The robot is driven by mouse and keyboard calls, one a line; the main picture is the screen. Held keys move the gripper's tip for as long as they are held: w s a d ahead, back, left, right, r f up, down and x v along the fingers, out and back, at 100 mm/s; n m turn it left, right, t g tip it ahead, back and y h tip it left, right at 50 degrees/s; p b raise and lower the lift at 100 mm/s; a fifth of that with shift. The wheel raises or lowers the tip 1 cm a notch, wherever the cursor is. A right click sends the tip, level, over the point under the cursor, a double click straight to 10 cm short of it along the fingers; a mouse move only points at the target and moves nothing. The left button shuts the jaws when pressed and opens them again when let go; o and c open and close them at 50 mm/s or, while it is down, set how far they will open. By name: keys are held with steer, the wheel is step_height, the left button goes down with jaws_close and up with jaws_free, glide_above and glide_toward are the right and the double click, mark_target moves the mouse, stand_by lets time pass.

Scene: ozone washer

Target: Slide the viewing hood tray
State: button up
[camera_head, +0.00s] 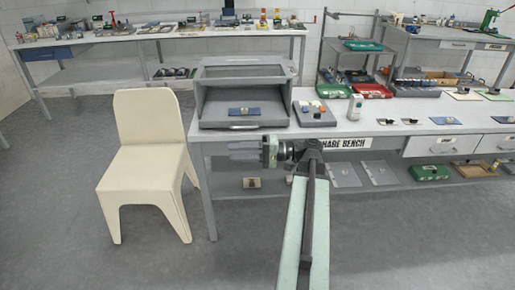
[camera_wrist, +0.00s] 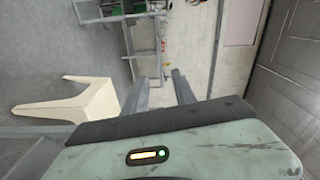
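The viewing hood (camera_head: 287,90) is a grey box with a glazed top and an open front, at the left end of the near bench. Its tray (camera_head: 215,124) shows as a grey floor at the front opening, with a pale handle-like bar (camera_head: 243,127) at its front edge. A small blue item (camera_head: 245,111) lies inside. My gripper (camera_head: 236,151) is just below and in front of the tray, near the bench edge, with its fingers pointing left. In the wrist view, its two fingers (camera_wrist: 160,88) stand apart with nothing between them. The hood is not recognisable there.
A cream chair (camera_head: 148,150) stands left of the bench; it also shows in the wrist view (camera_wrist: 85,100). A control box (camera_head: 313,114) with coloured buttons and a small white device (camera_head: 355,107) sit right of the hood. Drawers (camera_head: 444,145) and a low shelf are below the bench.

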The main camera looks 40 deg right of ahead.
steer(key=shift+n+g+y, duration=0.3)
steer(key=shift+n+g, duration=0.1)
steer(key=shift+g, duration=0.3)
steer(key=a, duration=0.1)
steer(key=w+a+r+p, duration=0.1)
steer(key=a, duration=0.1)
steer(key=w+a, duration=0.1)
steer(key=shift+w+a+r+p, duration=0.15)
steer(key=shift+r+p, duration=0.1)
steer(key=shift+p, duration=0.1)
steer(key=w+a+f+n+g+h, duration=0.1)
steer(key=a+f+n+g+h, duration=0.2)
steer(key=a+f, duration=0.8)
steer(key=w+a+f+n+g+h, duration=0.1)
steer(key=a+f+n+g+h, duration=0.2)
steer(key=a+f+g+h, duration=0.4)
steer(key=a+f+h, duration=0.3)
steer(key=a+f, duration=0.1)
steer(key=a, duration=0.2)
steer(key=shift+w+a+f+g+h, duration=0.25)
steer(key=shift+a+f+g+h, duration=0.05)
steer(key=shift+g+h, duration=0.1)
